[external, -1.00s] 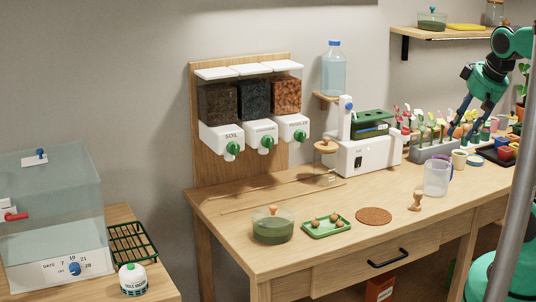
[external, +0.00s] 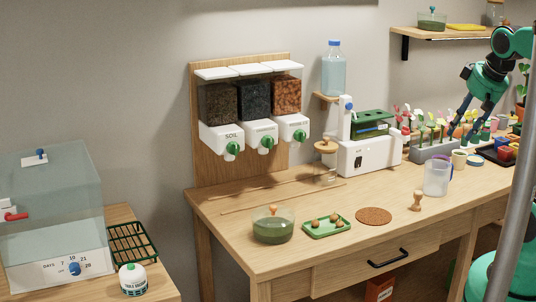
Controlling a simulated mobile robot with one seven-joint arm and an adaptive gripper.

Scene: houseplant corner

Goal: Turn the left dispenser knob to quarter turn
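The left dispenser, labelled SOIL (external: 222,136), is the leftmost of three on a wooden backboard. Its green knob (external: 232,148) sits on the front of the white housing, with a white mark on it; its exact angle is too small to read. My gripper (external: 461,138) is at the far right, pointing down over the plant row, far from the knob. Its two dark fingers look spread apart, with nothing visible between them. The fingertips are small and partly lost among the plants.
The middle knob (external: 267,143) and right knob (external: 300,136) are beside it. A white machine (external: 368,155), a glass jar (external: 325,172), and a clear jug (external: 436,178) stand between. A green bowl (external: 273,228) and green tray (external: 326,228) are at the front. A thin rod lies below the dispensers.

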